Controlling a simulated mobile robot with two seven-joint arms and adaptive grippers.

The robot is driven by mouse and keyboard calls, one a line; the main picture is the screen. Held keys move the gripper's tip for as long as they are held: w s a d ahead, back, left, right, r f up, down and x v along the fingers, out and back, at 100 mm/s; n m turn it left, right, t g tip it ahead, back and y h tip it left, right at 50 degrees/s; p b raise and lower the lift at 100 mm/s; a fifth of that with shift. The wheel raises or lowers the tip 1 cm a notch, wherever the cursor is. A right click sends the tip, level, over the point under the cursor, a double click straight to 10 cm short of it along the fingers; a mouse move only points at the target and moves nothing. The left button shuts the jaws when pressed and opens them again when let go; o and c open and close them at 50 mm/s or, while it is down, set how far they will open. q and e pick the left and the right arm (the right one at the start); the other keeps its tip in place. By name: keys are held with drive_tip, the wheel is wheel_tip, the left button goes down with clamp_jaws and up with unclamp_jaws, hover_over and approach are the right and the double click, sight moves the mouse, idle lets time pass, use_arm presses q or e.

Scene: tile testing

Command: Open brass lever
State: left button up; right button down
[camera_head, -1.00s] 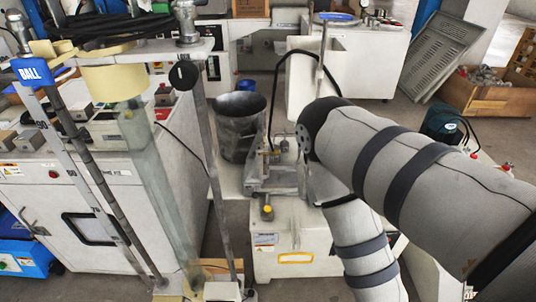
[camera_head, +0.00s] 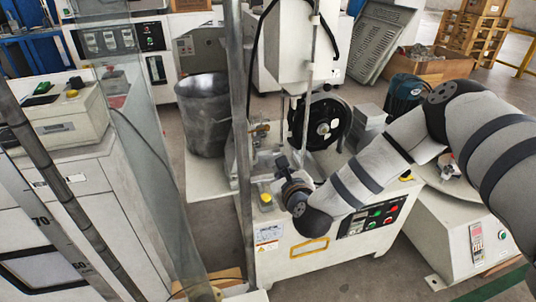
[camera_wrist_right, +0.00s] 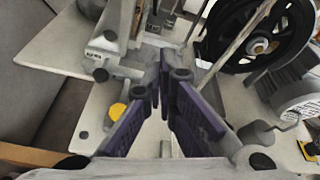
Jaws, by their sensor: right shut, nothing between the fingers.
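A small brass-coloured fitting (camera_head: 261,129), which looks like the brass lever, sits on the machine behind the upright post in the head view. Its exact shape is too small to tell. My right gripper (camera_head: 282,163) is in front of and below it, apart from it as far as I can see. In the right wrist view, the purple-padded fingers of the right gripper (camera_wrist_right: 165,66) meet at their tips, shut with nothing between them. I cannot make out the lever clearly in that view. My left gripper is not in view.
A yellow knob (camera_head: 266,199) is on the machine's front, left of my right gripper. A black flywheel (camera_head: 322,122) is behind to the right. A metal bucket (camera_head: 204,112) stands on the left, near a grey upright post (camera_head: 239,150). A control panel (camera_head: 372,218) is at front right.

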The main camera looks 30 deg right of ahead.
sight(257, 130)
drive_tip(key=shift+w+d+r+m+h, duration=0.3)
drive_tip(key=shift+w+d+r+m, duration=0.05)
drive_tip(key=shift+d+r+m, duration=0.2)
drive_tip(key=b+x, duration=0.2)
drive_tip(key=x, duration=0.8)
drive_tip(key=r, duration=0.2)
drive_tip(key=a+r+p, duration=0.1)
drive_tip(key=shift+a+r, duration=0.1)
drive_tip(key=shift+r, duration=0.3)
